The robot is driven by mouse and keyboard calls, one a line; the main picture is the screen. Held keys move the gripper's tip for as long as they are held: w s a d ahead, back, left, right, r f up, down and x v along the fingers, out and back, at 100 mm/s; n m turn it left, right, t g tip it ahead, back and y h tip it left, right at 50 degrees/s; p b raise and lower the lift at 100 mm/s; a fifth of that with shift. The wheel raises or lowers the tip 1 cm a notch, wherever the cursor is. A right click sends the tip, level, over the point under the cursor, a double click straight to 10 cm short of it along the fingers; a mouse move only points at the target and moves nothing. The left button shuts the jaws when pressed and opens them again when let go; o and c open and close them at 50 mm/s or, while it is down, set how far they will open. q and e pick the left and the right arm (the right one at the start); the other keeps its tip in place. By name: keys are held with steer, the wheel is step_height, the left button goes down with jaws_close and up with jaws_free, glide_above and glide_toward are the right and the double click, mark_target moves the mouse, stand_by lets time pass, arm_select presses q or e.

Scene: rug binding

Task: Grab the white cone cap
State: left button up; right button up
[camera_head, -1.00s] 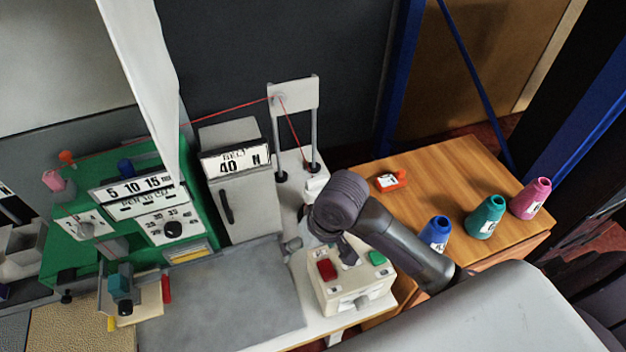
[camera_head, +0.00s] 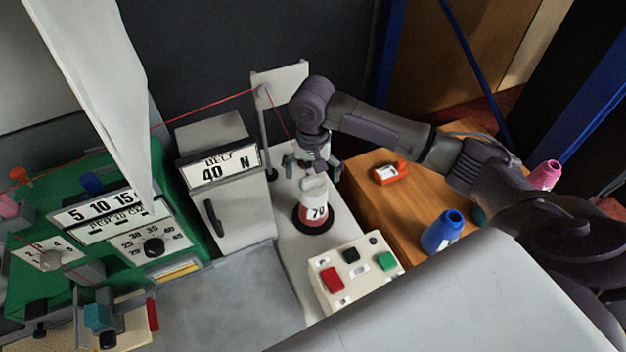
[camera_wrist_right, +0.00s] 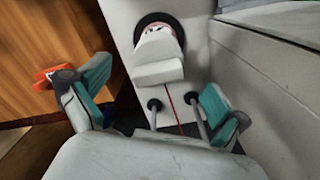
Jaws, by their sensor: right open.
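The white cone cap (camera_head: 314,188) sits on top of a red thread cone (camera_head: 313,212) marked 70, which stands upright on a round black base on the white table. In the right wrist view the white cap (camera_wrist_right: 157,62) lies ahead of the fingers, a little beyond the tips. My right gripper (camera_head: 312,165) is open and empty, just above and behind the cap, with its teal-padded fingers spread. The fingers also show on both sides in the wrist view (camera_wrist_right: 155,90). My left gripper is not in view.
A grey box (camera_head: 220,190) reading 40 N stands left of the cone. A button box (camera_head: 353,270) is in front. A thread stand (camera_head: 279,85) with posts rises behind. A wooden table (camera_head: 405,205) at right holds a blue cone (camera_head: 442,232) and an orange-red item (camera_head: 390,173).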

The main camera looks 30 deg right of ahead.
mark_target(313, 187)
steer(key=shift+f, duration=0.6)
step_height(313, 187, down, 4)
steer(key=shift+w+d+f+p, duration=0.15)
steer(key=shift+f+p, duration=0.1)
steer(key=shift+p, duration=0.5)
steer(key=shift+f, duration=0.25)
steer(key=shift+c, duration=0.2)
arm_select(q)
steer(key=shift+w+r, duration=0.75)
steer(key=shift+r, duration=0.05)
arm_select(e)
steer(key=c, duration=1)
